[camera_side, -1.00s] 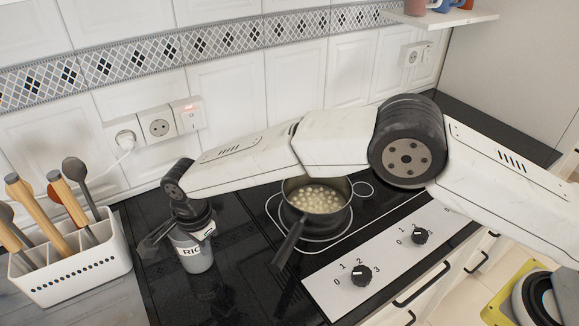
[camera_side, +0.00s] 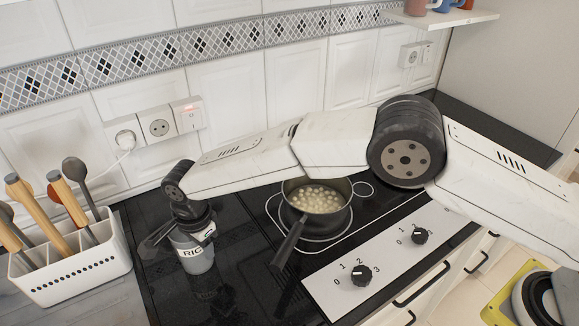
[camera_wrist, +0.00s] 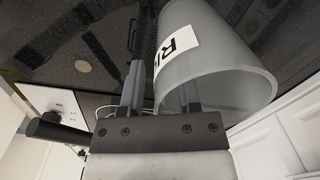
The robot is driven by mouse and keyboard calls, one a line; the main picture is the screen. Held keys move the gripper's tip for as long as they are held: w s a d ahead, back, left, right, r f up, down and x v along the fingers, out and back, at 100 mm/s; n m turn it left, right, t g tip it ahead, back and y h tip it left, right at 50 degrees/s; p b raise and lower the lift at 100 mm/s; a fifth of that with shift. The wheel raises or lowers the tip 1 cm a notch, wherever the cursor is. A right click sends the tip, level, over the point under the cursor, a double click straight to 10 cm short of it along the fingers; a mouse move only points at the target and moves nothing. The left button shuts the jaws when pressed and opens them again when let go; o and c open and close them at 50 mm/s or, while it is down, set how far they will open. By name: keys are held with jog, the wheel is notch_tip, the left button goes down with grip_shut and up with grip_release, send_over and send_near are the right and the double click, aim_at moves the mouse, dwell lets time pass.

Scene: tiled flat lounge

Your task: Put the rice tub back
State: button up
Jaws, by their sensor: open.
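The grey rice tub (camera_side: 199,262), with a white label of black letters, stands on the black glossy surface left of the cooking pot. In the wrist view the tub (camera_wrist: 226,62) appears large, its wide end toward the gripper. My gripper (camera_side: 187,234) is open at the tub's upper part in the side view and hides most of its top. In the wrist view my gripper (camera_wrist: 162,92) shows one finger left of the tub and the other overlapping the tub's near edge. I cannot tell whether either finger touches it.
A pot (camera_side: 318,197) of pale round pieces sits on the hob behind the knobs (camera_side: 361,275). A white utensil holder (camera_side: 75,268) stands at the left. Wall sockets (camera_side: 158,125) with a plugged cable are behind. Dark counter is clear in front of the tub.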

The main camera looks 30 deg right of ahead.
notch_tip(320, 180, up, 12)
jog(key=shift+s+r, duration=0.1)
jog(key=shift+s, duration=0.05)
dwell(0.5)
jog(key=shift+d, duration=0.1)
dwell(0.4)
jog(key=s+d+n+t, duration=0.15)
jog(key=d+n, duration=0.45)
jog(key=d, duration=1.6)
jog(key=s+d+f+n, duration=0.2)
jog(key=s+d+n, duration=0.1)
jog(key=s+d, duration=0.5)
jog(key=s+d+f+n, duration=0.1)
jog(key=s+d+n, duration=0.3)
jog(key=s+d, duration=0.4)
jog(key=shift+s+d+f+t, duration=0.3)
jog(key=shift+s+f+t, duration=0.05)
jog(key=shift+s, duration=0.4)
